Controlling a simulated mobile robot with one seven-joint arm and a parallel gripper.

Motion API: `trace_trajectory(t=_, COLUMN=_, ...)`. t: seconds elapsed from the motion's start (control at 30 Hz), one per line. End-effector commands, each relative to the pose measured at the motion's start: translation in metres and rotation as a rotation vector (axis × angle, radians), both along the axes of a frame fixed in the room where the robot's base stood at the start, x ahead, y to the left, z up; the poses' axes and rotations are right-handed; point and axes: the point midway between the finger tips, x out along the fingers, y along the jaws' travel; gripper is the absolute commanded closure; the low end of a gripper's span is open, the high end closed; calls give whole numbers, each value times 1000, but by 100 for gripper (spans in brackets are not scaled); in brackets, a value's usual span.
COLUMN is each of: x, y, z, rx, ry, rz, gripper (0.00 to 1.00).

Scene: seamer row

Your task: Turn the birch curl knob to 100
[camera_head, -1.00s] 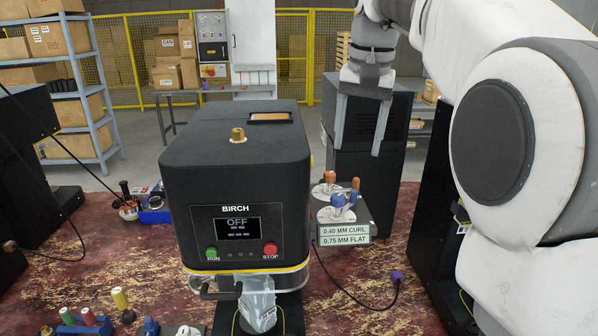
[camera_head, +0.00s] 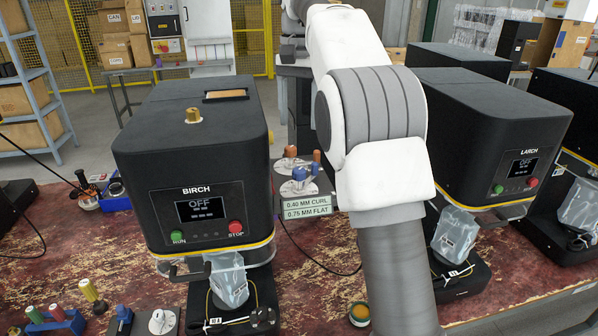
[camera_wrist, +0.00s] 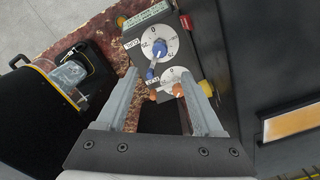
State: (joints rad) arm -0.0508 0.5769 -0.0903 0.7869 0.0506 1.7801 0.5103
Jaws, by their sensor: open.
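The Birch machine (camera_head: 195,150) stands left of centre in the head view, its screen reading OFF. A grey knob box (camera_head: 306,204) beside it carries labels for 0.40 mm curl and 0.75 mm flat. On it are a blue knob (camera_head: 299,174) and an orange knob (camera_head: 290,152) on white dials. The wrist view shows the blue knob (camera_wrist: 158,47) and the orange knob (camera_wrist: 177,89) on numbered dials; their small tags and exact settings are hard to read. My gripper (camera_wrist: 162,77) is open and empty, its fingers above the box. In the head view my arm hides it.
Small blue and orange posts stand beside the dials. The Larch machine (camera_head: 490,130) stands to the right, with a clear pouch (camera_head: 455,232) at its front. A blue rack (camera_head: 52,322) with coloured pegs sits at front left.

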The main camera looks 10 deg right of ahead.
Motion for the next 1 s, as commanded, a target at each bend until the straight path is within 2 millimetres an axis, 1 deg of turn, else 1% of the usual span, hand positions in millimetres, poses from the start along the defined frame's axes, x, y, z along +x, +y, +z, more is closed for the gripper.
trace_trajectory(t=0.03, x=-1, y=0, z=-14, rx=0, ry=4, rz=0, gripper=31)
trace_trajectory(t=0.4, x=-1, y=0, z=-83, rx=0, ry=4, rz=1, gripper=31)
trace_trajectory(t=0.5, x=-1, y=0, z=-99, rx=0, ry=1, rz=1, gripper=31)
trace_trajectory(t=0.6, x=-1, y=0, z=-111, rx=-1, ry=1, rz=1, gripper=31)
trace_trajectory(t=0.7, x=-1, y=0, z=-119, rx=0, ry=0, rz=1, gripper=31)
trace_trajectory(t=0.8, x=0, y=0, z=-123, rx=-1, ry=-1, rz=1, gripper=31)
trace_trajectory(t=1.0, x=0, y=0, z=-123, rx=-1, ry=-1, rz=1, gripper=31)
